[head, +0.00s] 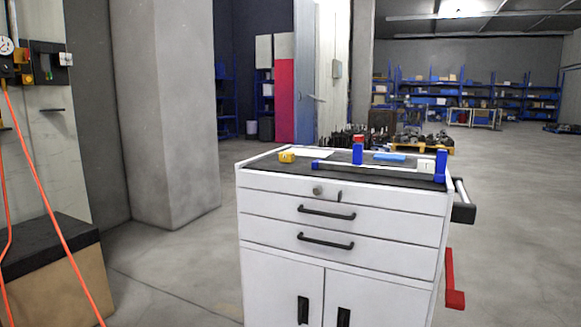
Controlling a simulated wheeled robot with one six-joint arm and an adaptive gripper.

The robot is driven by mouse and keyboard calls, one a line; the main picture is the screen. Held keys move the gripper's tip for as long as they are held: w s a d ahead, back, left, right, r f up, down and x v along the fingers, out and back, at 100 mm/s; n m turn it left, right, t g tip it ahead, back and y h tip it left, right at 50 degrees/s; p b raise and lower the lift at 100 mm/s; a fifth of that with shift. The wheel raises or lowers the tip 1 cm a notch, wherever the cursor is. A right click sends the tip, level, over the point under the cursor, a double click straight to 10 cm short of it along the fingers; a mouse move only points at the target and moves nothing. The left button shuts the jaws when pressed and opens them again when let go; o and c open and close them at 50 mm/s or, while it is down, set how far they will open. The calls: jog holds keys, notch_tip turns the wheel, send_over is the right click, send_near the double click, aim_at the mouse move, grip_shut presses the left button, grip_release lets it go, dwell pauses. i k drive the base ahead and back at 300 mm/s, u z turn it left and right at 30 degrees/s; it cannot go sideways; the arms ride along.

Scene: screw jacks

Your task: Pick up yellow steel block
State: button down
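No other clearly yellow block shows on the cart. My gripper is not in view.
The cart's black top also holds a white sheet (314,153), a long metal bar (372,171), a blue post with red on top (357,154), a flat blue item (389,156), a white block (426,166) and another blue post (441,165). Orange hoses (50,212) hang at left. Floor left of the cart is clear.

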aim_at(286, 157)
jog(key=z, duration=0.4)
jog(key=k, duration=0.5)
jog(key=i, duration=1.2)
jog(key=u, duration=1.05)
